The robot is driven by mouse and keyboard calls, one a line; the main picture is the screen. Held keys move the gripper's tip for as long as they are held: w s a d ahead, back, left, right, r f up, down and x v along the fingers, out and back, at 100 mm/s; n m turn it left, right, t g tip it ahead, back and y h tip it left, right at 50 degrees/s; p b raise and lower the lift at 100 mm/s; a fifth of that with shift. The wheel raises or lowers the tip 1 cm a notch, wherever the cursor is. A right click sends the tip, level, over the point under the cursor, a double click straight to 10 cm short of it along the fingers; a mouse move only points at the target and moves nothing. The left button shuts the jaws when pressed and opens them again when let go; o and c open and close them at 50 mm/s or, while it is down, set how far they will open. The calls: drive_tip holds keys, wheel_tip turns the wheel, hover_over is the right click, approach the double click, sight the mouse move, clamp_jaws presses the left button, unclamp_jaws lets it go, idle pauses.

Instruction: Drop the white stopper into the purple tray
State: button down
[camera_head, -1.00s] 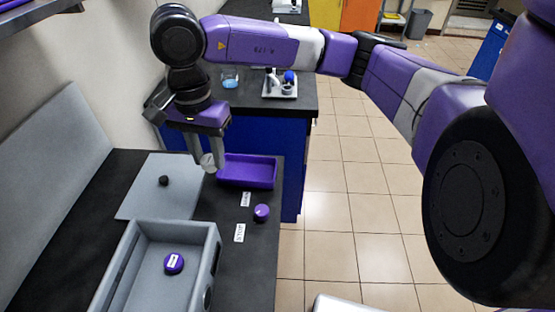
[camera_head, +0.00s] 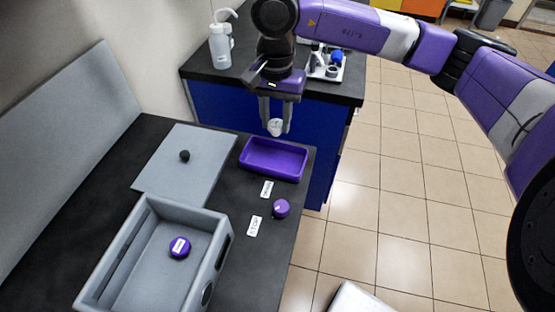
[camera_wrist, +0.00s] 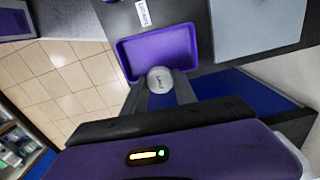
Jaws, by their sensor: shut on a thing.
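The white stopper (camera_head: 275,127) is held between the fingertips of my gripper (camera_head: 275,130), which is shut on it. In the head view it hangs at the far edge of the purple tray (camera_head: 262,173). The tray looks empty in both views. How high the stopper is above the tray is hard to tell.
A grey box (camera_head: 215,222) with a purple labelled disc (camera_head: 179,247) stands at the front left. A grey plate (camera_head: 165,185) bears a small black knob (camera_head: 184,155). A purple knob (camera_head: 281,208) and two white labels lie near the bench's right edge. A white bottle (camera_head: 221,45) stands behind.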

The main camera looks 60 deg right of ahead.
drive_tip(key=shift+f, duration=0.85)
drive_tip(key=c, duration=0.9)
unclamp_jaws()
wheel_tip(320, 180, up, 8)
drive_tip(key=shift+a+f+b, duration=0.1)
drive_tip(key=shift+b, duration=0.4)
drive_tip(key=shift+w, duration=0.1)
